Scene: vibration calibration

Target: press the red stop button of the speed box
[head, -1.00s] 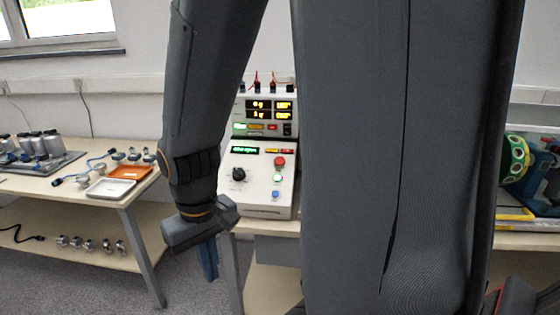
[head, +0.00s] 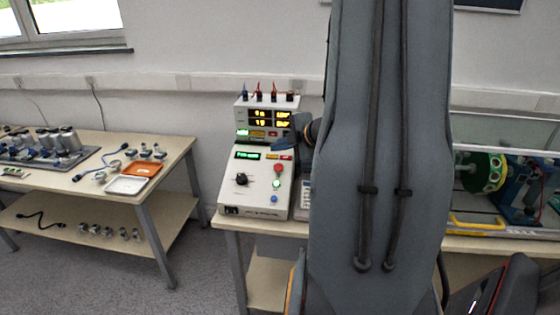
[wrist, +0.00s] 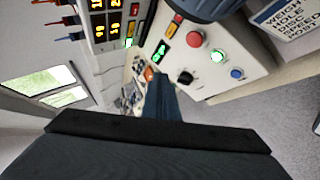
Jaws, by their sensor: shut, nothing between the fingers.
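The speed box (head: 255,205) is a white sloped console on the bench. It carries a green display (head: 247,155), a black knob (head: 241,179), the red stop button (head: 278,169), a lit green button below it and a blue button lowest. In the wrist view the red button (wrist: 194,39) shows uncovered beside the green (wrist: 218,56) and blue ones. My gripper's blue fingers (wrist: 161,84) are shut and empty, seen against the box near the display and knob. In the head view the gripper (head: 284,146) is by the box's upper edge, partly hidden by my arm.
A meter unit (head: 265,118) with orange digits and plugged leads stands behind the box. To the left, another table holds an orange tray (head: 142,169), a white tray and metal parts. A green round machine (head: 484,172) is at right. A printed sign (wrist: 287,17) shows in the wrist view.

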